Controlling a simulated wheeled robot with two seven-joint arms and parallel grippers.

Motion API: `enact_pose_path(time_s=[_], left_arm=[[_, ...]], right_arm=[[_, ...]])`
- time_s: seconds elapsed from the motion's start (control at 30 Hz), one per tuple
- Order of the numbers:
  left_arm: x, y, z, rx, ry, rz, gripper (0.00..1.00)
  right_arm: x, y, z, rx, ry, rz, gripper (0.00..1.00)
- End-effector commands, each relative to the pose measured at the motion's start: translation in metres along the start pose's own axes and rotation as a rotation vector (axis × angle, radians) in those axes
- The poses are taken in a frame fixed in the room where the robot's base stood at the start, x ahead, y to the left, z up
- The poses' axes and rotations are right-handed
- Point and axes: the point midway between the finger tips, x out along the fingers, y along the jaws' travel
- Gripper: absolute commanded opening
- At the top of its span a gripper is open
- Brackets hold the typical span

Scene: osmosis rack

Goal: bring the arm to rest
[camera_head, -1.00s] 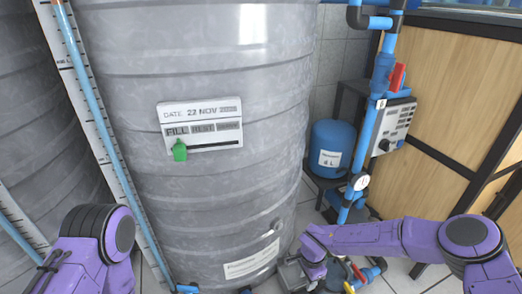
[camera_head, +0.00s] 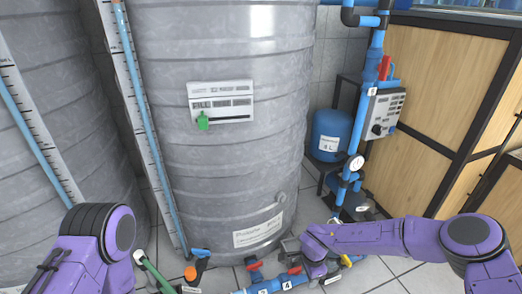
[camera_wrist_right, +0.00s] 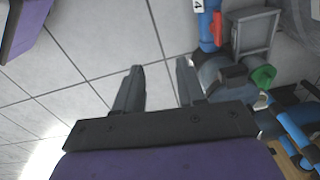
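My right arm (camera_head: 370,238) is purple and reaches in from the right, low in the head view. Its gripper (camera_head: 290,246) is in front of the tank's lower right side, partly hidden by the wrist. In the right wrist view the two fingers of the right gripper (camera_wrist_right: 158,82) stand apart with nothing between them. They are over floor tiles, left of the pipework and apart from it as far as I can tell. My left arm (camera_head: 98,240) is bent at the lower left of the head view. Its gripper is out of the picture.
A large grey tank (camera_head: 225,170) with a sign and green slider (camera_head: 202,121) fills the middle. Blue pipes with numbered tags (camera_head: 272,286) run along the floor near my right gripper. A blue pressure vessel (camera_head: 329,135) and a control box (camera_head: 383,112) stand right. Wooden panels (camera_head: 440,90) are beyond.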

Motion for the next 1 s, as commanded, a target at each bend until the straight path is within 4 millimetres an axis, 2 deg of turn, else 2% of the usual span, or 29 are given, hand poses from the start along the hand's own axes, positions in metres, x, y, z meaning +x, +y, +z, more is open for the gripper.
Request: enact_pose_path(time_s=[0.17,0.37,0.47,0.7,0.9,1.0], left_arm=[[0.0,0.0,0.0,0.0,0.0,0.0,0.0],[0.006,0.0,0.004,-0.001,-0.002,0.0,0.0],[0.013,0.001,0.008,-0.001,-0.004,0.0,0.0],[0.037,0.003,0.02,-0.003,-0.007,0.0,0.0],[0.057,0.005,0.029,-0.004,-0.01,0.0,0.0],[0.066,0.006,0.034,-0.004,-0.011,0.0,0.0]], right_arm=[[0.009,0.015,-0.005,0.057,0.068,-0.021,0.39],[0.043,0.063,-0.005,0.013,0.214,-0.06,0.39],[0.064,0.098,-0.004,-0.055,0.282,-0.093,0.39],[0.108,0.195,-0.01,-0.292,0.351,-0.167,0.39],[0.122,0.269,-0.025,-0.487,0.328,-0.158,0.39],[0.125,0.299,-0.035,-0.581,0.317,-0.131,0.39]])
